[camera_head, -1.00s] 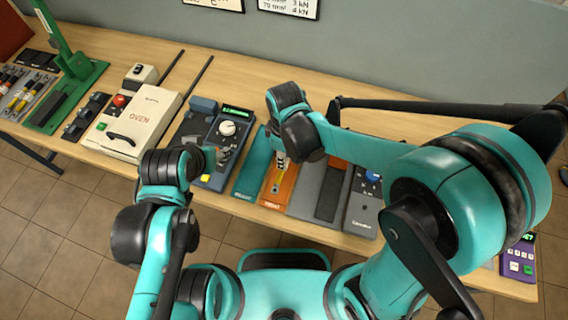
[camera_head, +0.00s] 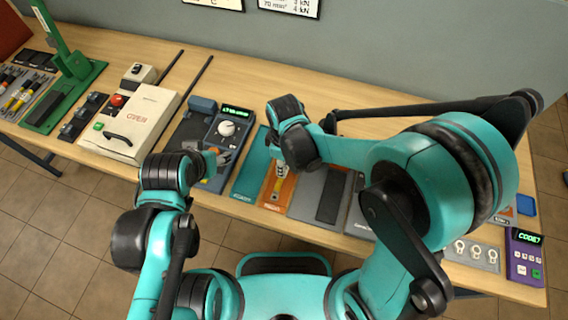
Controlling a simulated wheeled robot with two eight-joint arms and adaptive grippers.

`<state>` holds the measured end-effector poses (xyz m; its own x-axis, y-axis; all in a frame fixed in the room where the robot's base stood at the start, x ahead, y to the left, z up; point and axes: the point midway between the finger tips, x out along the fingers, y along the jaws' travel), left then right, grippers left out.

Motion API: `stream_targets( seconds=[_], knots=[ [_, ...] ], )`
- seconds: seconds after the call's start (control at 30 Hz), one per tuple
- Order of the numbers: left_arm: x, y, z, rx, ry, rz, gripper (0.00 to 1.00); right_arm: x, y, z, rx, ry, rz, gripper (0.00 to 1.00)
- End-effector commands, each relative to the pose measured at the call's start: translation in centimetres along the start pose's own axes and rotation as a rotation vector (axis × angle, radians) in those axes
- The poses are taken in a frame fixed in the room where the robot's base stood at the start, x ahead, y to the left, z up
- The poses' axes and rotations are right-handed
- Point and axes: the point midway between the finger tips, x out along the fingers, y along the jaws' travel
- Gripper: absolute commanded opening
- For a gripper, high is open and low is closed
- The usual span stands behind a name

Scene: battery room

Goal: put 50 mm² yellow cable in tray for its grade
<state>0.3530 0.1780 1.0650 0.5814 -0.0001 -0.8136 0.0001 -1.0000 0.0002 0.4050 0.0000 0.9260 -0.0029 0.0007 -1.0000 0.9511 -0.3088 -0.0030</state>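Cables with yellow sections (camera_head: 21,96) lie in the grey rack at the far left; their sizes are too small to read. A teal tray (camera_head: 246,184), an orange tray (camera_head: 270,205) and a dark grey tray (camera_head: 319,198) stand side by side in the middle of the bench. My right gripper (camera_head: 282,172) points down over the orange tray, mostly hidden by its wrist. A small pale and yellow-orange piece shows there; I cannot tell whether it is held. My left gripper (camera_head: 221,159) is beside the dial tester, small and partly hidden; its finger state is unclear.
The dial tester (camera_head: 228,128) stands left of the teal tray, and the cream oven (camera_head: 131,122) is further left. A green press (camera_head: 68,75) is near the rack. A purple keypad box (camera_head: 525,257) is at the right end. The back of the bench is mostly clear.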

Motion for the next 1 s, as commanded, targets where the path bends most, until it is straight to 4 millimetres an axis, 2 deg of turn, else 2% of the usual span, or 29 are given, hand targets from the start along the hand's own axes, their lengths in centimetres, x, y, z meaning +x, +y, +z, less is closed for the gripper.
stream_targets(
  seconds=[0.17,0.2,0.23,0.27,0.53,0.67,0.77,1.0],
  knots=[
    [0.2,0.0,0.1,0.0,0.0,0.0,0.52,0.2,0.0,0.0,0.0,0.0,0.0,0.0],
    [0.2,0.0,0.1,0.0,0.0,0.0,0.52,0.2,0.0,0.0,0.0,0.0,0.0,0.39],
    [0.2,0.0,0.1,0.0,0.0,0.0,0.52,0.2,0.0,0.0,0.0,0.0,0.0,0.47],
    [0.2,0.0,0.1,0.0,0.0,0.0,0.52,0.2,0.0,0.0,0.0,0.0,0.0,0.49],
    [0.1,0.0,0.1,0.0,0.0,0.0,0.52,0.2,0.0,0.0,0.0,0.0,0.0,0.49],
    [-0.4,0.0,-0.3,0.0,0.0,0.0,0.52,-0.5,0.0,0.0,0.0,0.0,0.0,0.49],
    [-1.3,0.0,-0.9,0.0,0.0,0.0,0.52,-1.9,0.0,0.0,0.0,0.0,0.0,0.49],
    [-2.7,0.0,-1.9,0.0,0.0,0.0,0.52,-7.6,0.0,0.0,0.0,0.0,0.0,0.49]
  ],
)
